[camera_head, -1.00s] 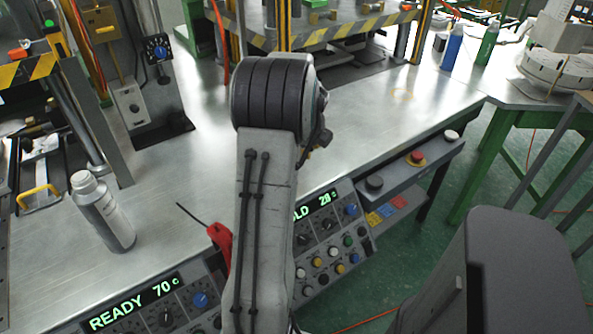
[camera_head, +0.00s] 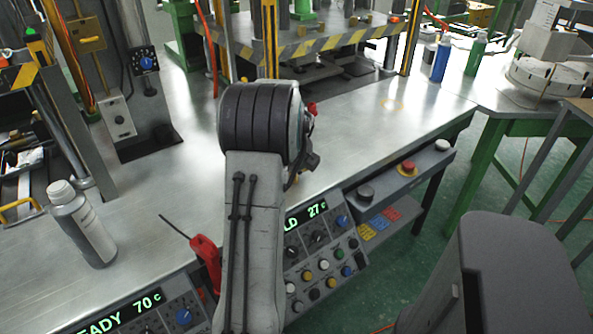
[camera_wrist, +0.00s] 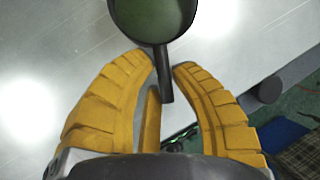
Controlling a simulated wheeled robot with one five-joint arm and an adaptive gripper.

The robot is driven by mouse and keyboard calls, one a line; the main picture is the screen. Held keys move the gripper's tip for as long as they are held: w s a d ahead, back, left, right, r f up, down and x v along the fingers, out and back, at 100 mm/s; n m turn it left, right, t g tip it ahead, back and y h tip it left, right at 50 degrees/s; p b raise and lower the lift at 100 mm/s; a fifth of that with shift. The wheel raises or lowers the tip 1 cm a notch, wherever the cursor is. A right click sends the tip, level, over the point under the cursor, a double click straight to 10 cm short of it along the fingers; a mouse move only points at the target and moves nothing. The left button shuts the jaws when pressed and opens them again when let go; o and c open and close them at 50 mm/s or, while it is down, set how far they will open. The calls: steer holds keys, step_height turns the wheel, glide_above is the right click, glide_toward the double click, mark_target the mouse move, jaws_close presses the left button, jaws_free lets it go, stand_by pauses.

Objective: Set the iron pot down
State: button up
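The iron pot (camera_wrist: 155,18) is at the top of the wrist view, dark-rimmed with a smooth green inside, and cut off by the frame edge. Its dark handle (camera_wrist: 165,85) points back between the yellow fingers of my gripper (camera_wrist: 167,68). The fingertips close in on both sides of the handle, and I see almost no gap. The grey metal table (camera_head: 150,215) lies below the pot; the height between them is unclear. In the head view my arm hides the pot and the gripper.
A grey bottle (camera_head: 84,225) stands on the table at left, near a red-handled tool (camera_head: 205,258). A press with a striped platform (camera_head: 320,43) stands at the back. Control panels (camera_head: 322,255) line the front edge. Blue (camera_head: 441,58) and green (camera_head: 476,54) bottles stand back right. The table right of my arm is clear.

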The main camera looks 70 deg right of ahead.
steer(key=o, duration=0.4)
steer(key=shift+c, duration=0.2)
steer(key=shift+r, duration=0.15)
steer(key=shift+r, duration=0.15)
steer(key=w+v, duration=0.1)
steer(key=v, duration=1)
steer(key=shift+s+a+r+b, duration=0.2)
steer(key=shift+s+r+b, duration=0.1)
steer(key=shift+s+r, duration=0.15)
